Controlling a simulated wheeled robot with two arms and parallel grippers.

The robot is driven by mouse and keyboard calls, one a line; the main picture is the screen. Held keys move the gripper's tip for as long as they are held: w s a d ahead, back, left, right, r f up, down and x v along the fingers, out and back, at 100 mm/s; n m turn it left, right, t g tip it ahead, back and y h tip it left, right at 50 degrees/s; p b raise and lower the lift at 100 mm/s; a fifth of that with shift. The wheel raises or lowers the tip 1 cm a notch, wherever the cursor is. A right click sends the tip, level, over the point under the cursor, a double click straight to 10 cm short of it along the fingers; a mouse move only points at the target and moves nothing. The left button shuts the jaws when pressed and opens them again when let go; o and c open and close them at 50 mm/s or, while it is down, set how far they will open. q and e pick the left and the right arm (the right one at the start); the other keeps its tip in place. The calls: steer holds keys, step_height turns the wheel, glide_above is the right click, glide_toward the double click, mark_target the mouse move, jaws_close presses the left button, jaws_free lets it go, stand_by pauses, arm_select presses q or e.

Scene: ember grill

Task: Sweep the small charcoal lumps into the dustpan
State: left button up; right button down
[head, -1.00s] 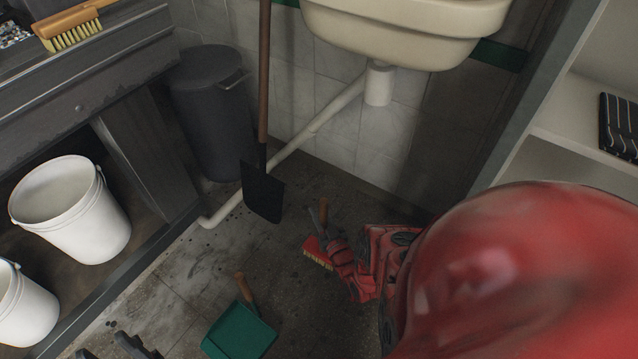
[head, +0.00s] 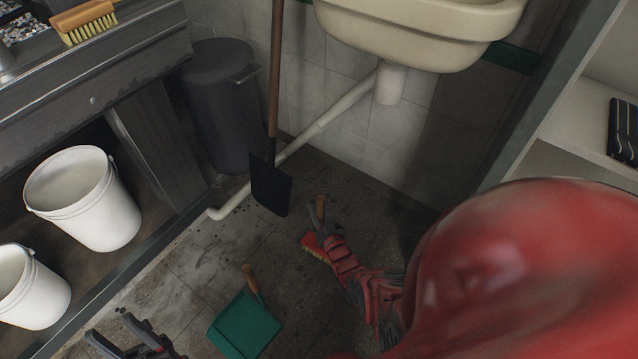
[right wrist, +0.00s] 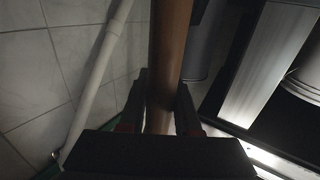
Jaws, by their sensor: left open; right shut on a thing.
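The handle (right wrist: 168,50) runs between the fingers in the right wrist view. The brush is low at the floor, right of the dustpan; I cannot tell whether the bristles touch. The green dustpan (head: 245,328) lies on the floor, its wooden handle pointing away. Small dark specks, seemingly charcoal lumps (head: 186,238), are scattered on the tiles, too small to separate from stains. My left gripper (head: 122,330) is open and empty at the lower left.
A long-handled shovel (head: 270,188) leans near the wall beside a dark bin (head: 222,110) and a white pipe (head: 325,118). White buckets (head: 100,215) stand at the left under the counter. A sink (head: 420,35) hangs above. Floor around the dustpan is open.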

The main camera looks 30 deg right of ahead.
steer(key=shift+w+a+r, duration=0.15)
steer(key=shift+w+a, duration=0.1)
steer(key=shift+w, duration=0.05)
steer(key=shift+d, duration=0.15)
steer(key=shift+w, duration=0.1)
steer(key=shift+w+r, duration=0.15)
steer(key=shift+w, duration=0.1)
steer(key=shift+w+a, duration=0.1)
steer(key=shift+a, duration=0.1)
steer(key=shift+w+r, duration=0.1)
steer(key=shift+w, duration=0.15)
steer(key=shift+a+r, duration=0.1)
stand_by(0.7)
